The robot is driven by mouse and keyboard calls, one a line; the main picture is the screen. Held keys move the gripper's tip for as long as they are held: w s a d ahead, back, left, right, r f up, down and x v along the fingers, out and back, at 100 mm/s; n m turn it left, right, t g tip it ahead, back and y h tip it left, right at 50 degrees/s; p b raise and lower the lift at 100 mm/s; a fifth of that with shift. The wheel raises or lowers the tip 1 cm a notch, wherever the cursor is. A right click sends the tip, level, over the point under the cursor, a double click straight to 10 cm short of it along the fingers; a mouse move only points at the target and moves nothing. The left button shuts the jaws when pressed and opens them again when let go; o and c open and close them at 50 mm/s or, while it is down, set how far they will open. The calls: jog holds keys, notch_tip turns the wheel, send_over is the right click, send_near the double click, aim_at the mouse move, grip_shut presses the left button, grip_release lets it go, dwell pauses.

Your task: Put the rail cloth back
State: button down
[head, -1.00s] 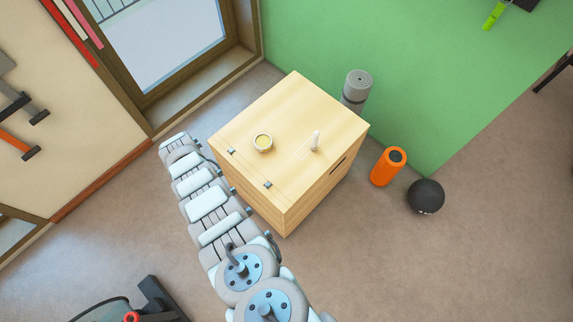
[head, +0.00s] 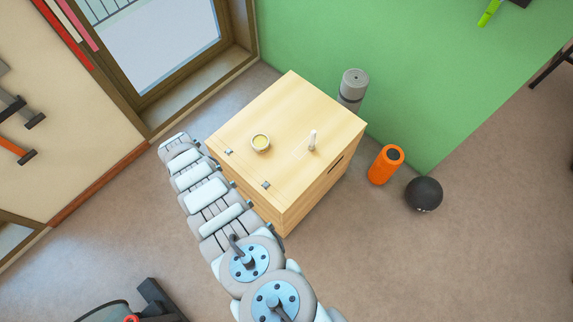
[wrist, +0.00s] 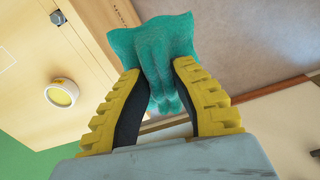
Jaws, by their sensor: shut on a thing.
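In the wrist view, a teal cloth (wrist: 160,52) hangs bunched between the yellow fingers of my gripper (wrist: 157,95). My gripper is shut on the cloth, beside the edge of a pale wooden box (wrist: 50,115). The same box (head: 285,105) stands on the floor in the head view. My arm reaches along its left side there. The gripper and the cloth do not show in the head view. I cannot pick out a rail in either view.
Right of the box are a grey roll (head: 352,88), an orange roller (head: 386,164) and a black ball (head: 424,194). A glass door (head: 165,45) is behind left. The right floor is open.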

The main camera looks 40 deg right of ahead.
jog(key=shift+d, duration=0.1)
jog(key=shift+s+d+f, duration=0.1)
jog(key=shift+d+f, duration=0.05)
jog(key=shift+f, duration=0.15)
jog(key=shift+s+d+f+m+b, duration=0.2)
jog(key=shift+s+d+f+b, duration=0.1)
jog(key=shift+d, duration=0.3)
jog(key=shift+s+d+f+m+b, duration=0.2)
jog(key=shift+d+f+b, duration=0.1)
jog(key=shift+d, duration=0.25)
jog(key=s+d+f+m+b, duration=0.2)
jog(key=s+d+m+b, duration=0.1)
jog(key=s+d, duration=0.55)
jog(key=s+d+f+m+b, duration=0.3)
jog(key=s+d, duration=0.4)
jog(key=d, duration=0.2)
jog(key=w+d+f+b, duration=0.2)
jog(key=d+f+b, duration=0.1)
jog(key=b, duration=0.3)
jog(key=w+d+f+b, duration=0.2)
jog(key=d+f+b, duration=0.1)
jog(key=b, duration=0.4)
jog(key=w+d+f+b, duration=0.1)
jog(key=d+f+b, duration=0.2)
jog(key=d+b, duration=0.2)
jog(key=shift+w+d+b, duration=0.25)
jog(key=shift+w+b, duration=0.15)
jog(key=shift+b, duration=0.85)
jog(key=shift+w+d, duration=0.1)
jog(key=shift+d, duration=0.05)
